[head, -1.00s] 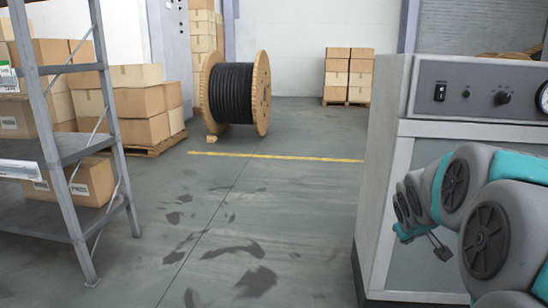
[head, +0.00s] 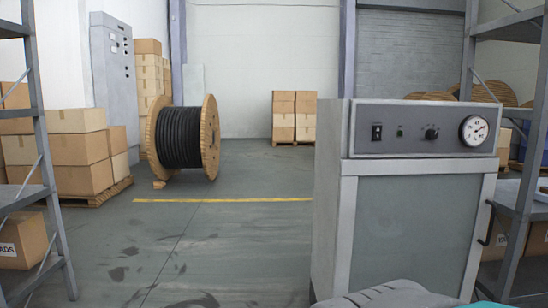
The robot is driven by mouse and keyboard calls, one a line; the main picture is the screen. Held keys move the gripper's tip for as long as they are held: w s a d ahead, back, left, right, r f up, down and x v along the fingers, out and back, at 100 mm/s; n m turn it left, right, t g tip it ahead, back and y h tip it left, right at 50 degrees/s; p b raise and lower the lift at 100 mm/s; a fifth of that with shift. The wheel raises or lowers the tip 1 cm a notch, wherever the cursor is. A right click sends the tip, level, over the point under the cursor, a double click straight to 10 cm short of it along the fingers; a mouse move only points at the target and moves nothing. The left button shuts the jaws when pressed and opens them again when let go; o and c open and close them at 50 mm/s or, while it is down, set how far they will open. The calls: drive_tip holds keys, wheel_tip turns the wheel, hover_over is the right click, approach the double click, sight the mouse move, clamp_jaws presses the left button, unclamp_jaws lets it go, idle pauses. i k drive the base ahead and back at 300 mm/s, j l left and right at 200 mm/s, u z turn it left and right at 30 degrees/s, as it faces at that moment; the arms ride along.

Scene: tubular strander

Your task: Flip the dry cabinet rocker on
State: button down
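The dry cabinet (head: 330,200) is a grey box standing on the floor right of centre in the head view. Its dark control panel runs across the top front. The black rocker (head: 377,133) sits at the panel's left end with small white marks; its position is too small to tell. To its right are a small dark button or lamp (head: 400,131), a black knob (head: 431,133) and a round white gauge (head: 474,130). Part of my arm shows at the bottom edge, below the cabinet front. My gripper is out of view.
A shelf rack (head: 520,200) stands close beside the cabinet's right side. Another rack (head: 55,215) is at the left edge. A cable reel (head: 182,138) and stacked boxes (head: 75,150) stand behind. The floor (head: 215,250) left of the cabinet is clear.

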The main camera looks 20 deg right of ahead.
sight(378, 131)
drive_tip(key=z, duration=1.45)
